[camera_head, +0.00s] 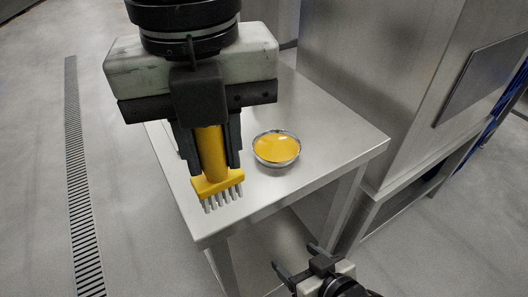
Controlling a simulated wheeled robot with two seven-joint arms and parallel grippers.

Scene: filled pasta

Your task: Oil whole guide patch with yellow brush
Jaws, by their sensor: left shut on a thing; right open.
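My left gripper (212,160) is shut on the handle of a yellow brush (217,184). The brush points down, with its pale bristles over the front left part of the steel table (330,150). I cannot tell whether the bristles touch the top. A round metal bowl (277,161) of yellow oil (275,148) stands on the table to the right of the brush. No guide patch can be made out; my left gripper and arm cover part of the table. My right gripper (297,259) is open and empty, low in front of the table.
A large steel cabinet (385,80) stands behind and to the right of the table. The tabletop right of the bowl is clear. A lower shelf (265,255) shows under the table. A drain grate (80,190) runs along the floor at left.

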